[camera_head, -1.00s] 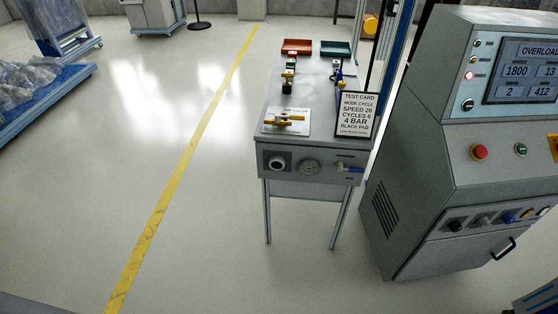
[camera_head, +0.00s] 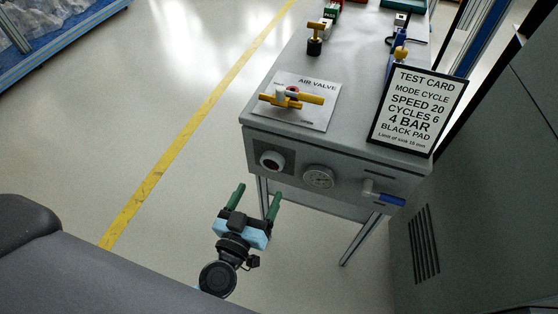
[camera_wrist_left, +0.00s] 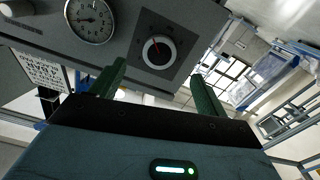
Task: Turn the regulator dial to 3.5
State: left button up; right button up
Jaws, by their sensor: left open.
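The regulator dial (camera_head: 271,161) is a round knob on a dark square plate, at the left of the front panel of the grey bench. In the left wrist view the dial (camera_wrist_left: 158,51) shows close up with a red mark on its upper left; its scale numbers are too small to read. My left gripper (camera_head: 258,192) has green fingers, open and empty, just below and in front of the panel, apart from the dial. In the left wrist view the dial lies between and beyond the fingertips (camera_wrist_left: 158,69). My right gripper is not in view.
A pressure gauge (camera_head: 318,177) and a blue-handled valve (camera_head: 384,197) sit right of the dial. Above are the yellow air valve lever (camera_head: 291,98) and a test card (camera_head: 417,110) reading 4 BAR. A grey cabinet (camera_head: 480,190) stands at the right.

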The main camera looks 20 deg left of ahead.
aim_at(271, 166)
pick_arm(q)
jog(key=w, duration=0.6)
jog(key=shift+w+r, duration=0.1)
jog(key=shift+w, duration=0.25)
jog(key=shift+w+d, duration=0.1)
jog(key=shift+w, duration=0.4)
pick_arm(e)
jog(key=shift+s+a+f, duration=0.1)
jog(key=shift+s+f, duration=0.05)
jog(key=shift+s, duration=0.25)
pick_arm(q)
jog(key=c, duration=1)
jog(key=shift+o, duration=0.2)
